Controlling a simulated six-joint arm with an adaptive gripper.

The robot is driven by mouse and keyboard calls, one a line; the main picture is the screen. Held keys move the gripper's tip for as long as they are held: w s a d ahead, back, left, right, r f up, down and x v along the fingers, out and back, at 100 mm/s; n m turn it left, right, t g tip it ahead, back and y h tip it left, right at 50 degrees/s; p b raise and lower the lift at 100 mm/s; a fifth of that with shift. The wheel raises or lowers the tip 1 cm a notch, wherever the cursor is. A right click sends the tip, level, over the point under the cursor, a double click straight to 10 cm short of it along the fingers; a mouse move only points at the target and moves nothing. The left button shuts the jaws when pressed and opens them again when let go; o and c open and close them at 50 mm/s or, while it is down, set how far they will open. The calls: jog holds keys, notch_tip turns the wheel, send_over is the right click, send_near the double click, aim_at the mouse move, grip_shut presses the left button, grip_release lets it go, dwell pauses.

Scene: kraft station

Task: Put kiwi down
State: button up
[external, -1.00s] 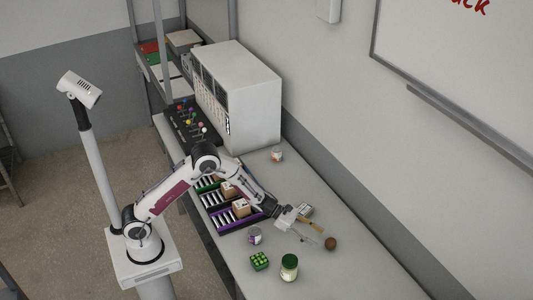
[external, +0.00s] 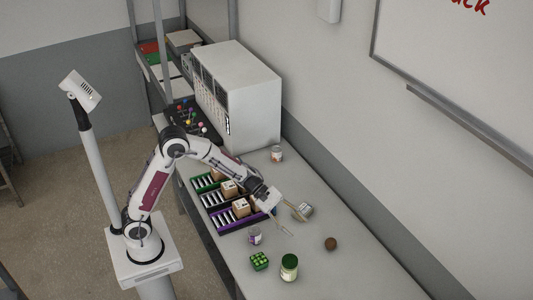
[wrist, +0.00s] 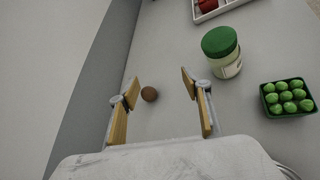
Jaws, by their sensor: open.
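The kiwi (external: 331,244), a small brown round fruit, rests on the grey table near its wall side. It also shows in the wrist view (wrist: 149,94), ahead of my gripper and nearer the left finger. My gripper (wrist: 160,88) is open, its two tan-padded fingers wide apart with nothing held between them. In the external view my gripper (external: 293,222) is over the table, up and to the left of the kiwi and apart from it.
A green-lidded jar (external: 289,267) and a green crate of round green items (external: 260,261) stand near the front. A purple-and-white cup (external: 255,237) and a small can (external: 305,209) are near my gripper. Roller racks (external: 226,214) hold boxes. Table around the kiwi is clear.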

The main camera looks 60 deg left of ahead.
jog(key=s+a+r+m+g+y, duration=0.15)
jog(key=s+a+r+m, duration=0.3)
jog(key=s, duration=0.45)
jog(key=s+a+r+m+g+y, duration=0.1)
jog(key=s+a+r+m+y, duration=0.2)
jog(key=s+m, duration=0.45)
jog(key=s+a+m+t+y, duration=0.2)
jog(key=s+a+m+y, duration=0.3)
jog(key=s+a, duration=1.1)
jog(key=a+y, duration=0.2)
jog(key=a, duration=0.2)
jog(key=shift+s+f+m, duration=0.3)
jog(key=shift+s+f, duration=0.1)
jog(key=shift+o, duration=0.5)
jog(key=shift+w+t, duration=0.1)
jog(key=shift+t, duration=0.15)
